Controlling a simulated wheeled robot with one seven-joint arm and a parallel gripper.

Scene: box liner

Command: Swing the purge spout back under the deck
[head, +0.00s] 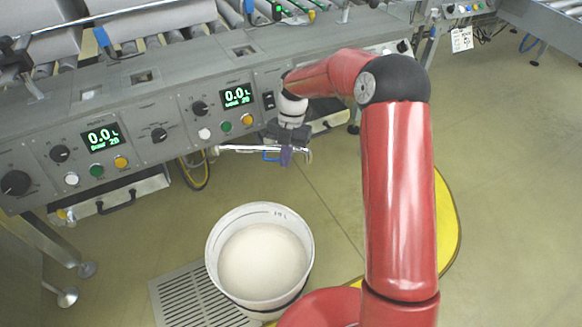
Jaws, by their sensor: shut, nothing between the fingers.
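The purge spout (245,149) is a thin silver tube below the front panel of the grey deck (170,105). It sticks out to the left, roughly level, with its pale end at the left. A small blue part (269,156) hangs at its right portion. My gripper (287,159) is at the right end of the tube, pointing down, with purplish fingertips. The fingers are shut and hold nothing. They overlap the tube in this view, and I cannot tell whether they touch it. The tube's mounting is hidden behind my gripper and wrist.
A white bucket (212,245) with pale contents stands on the floor below, partly over a floor grate (180,300). The deck panel has knobs, buttons and displays reading 0.0 L. Drawers with handles (117,203) hang under it. Yellow cables (195,175) hang left of the spout.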

